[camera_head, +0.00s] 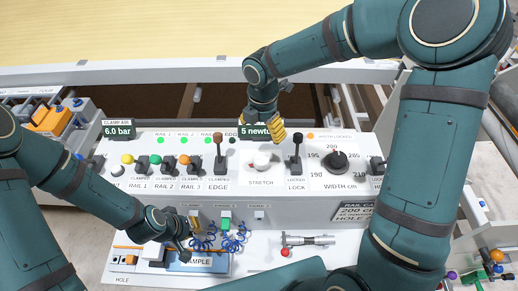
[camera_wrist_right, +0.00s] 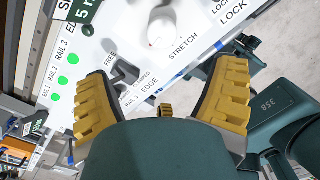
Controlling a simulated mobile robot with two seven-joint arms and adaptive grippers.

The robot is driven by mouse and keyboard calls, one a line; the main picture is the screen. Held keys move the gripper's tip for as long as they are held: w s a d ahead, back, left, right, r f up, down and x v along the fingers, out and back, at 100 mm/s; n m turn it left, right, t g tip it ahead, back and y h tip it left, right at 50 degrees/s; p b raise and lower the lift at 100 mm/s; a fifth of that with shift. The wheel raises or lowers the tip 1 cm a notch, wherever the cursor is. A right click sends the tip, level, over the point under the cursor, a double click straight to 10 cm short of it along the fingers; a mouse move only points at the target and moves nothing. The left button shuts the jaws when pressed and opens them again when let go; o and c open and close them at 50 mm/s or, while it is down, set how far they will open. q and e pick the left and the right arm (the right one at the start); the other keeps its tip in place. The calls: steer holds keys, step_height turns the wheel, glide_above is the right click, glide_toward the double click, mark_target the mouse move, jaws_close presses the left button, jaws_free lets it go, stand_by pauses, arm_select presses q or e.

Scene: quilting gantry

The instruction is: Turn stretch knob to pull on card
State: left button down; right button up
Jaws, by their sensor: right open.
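The stretch knob (camera_head: 263,162) is a round white knob with a red mark, on the white control panel (camera_head: 230,180) above the word STRETCH. It also shows in the right wrist view (camera_wrist_right: 162,32), ahead of the fingers. My right gripper (camera_head: 274,134) is open, its yellow-padded fingers spread and empty, behind and above the knob and apart from it. The card (camera_head: 358,212) at the panel's right front is partly hidden by my right arm. My left gripper (camera_head: 182,252) is low by the SAMPLE tray; its opening is unclear.
A locked lever (camera_head: 297,150) stands right of the knob and an edge lever (camera_head: 218,152) left of it. Several rail levers stand farther left. A black width knob (camera_head: 338,162) is at the right. Blue coiled hoses (camera_head: 235,240) hang below the panel front.

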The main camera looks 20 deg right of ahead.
mark_target(262, 157)
step_height(262, 157, down, 13)
steer(key=shift+s+f+b, duration=0.15)
steer(key=shift+f+b, duration=0.05)
steer(key=shift+b, duration=0.6)
steer(key=c, duration=1.2)
